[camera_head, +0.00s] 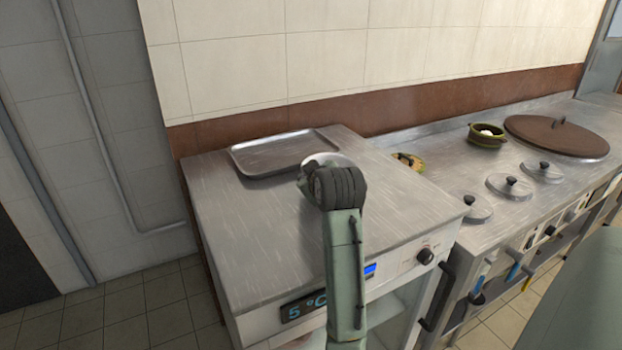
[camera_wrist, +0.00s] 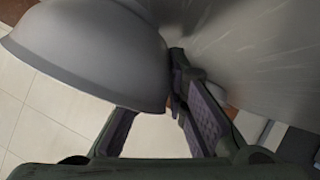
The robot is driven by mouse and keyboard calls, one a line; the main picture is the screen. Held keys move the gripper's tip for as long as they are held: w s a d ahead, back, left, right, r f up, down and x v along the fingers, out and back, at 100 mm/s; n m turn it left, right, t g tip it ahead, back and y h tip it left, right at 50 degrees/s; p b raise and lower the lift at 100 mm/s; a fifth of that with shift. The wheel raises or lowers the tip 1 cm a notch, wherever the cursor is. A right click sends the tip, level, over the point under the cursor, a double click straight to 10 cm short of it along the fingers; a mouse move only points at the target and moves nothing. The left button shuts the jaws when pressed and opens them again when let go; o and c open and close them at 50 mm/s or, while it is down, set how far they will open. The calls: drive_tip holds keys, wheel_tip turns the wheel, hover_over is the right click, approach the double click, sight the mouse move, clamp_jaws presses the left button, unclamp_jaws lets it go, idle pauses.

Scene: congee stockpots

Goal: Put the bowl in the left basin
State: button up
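The pale bowl (camera_head: 318,160) sits near the middle of the steel counter, mostly hidden behind my arm's end. In the wrist view the grey bowl (camera_wrist: 85,55) fills the upper left, its outer side and rim close up. My gripper (camera_head: 326,172) is over the counter at the bowl; the wrist hides its fingers in the head view. In the wrist view the two finger pads of my gripper (camera_wrist: 160,110) stand apart with a gap between them. The bowl hides the left fingertip, and its rim lies close to the right finger; whether they touch is unclear. No left basin is identifiable.
A shallow metal tray (camera_head: 255,160) lies at the counter's back left. To the right, a stove top carries several small lids (camera_head: 510,186), a green pot (camera_head: 487,135) and a large brown lid (camera_head: 557,135). The counter's front left is clear.

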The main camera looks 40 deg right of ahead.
drive_tip(key=shift+o, duration=1)
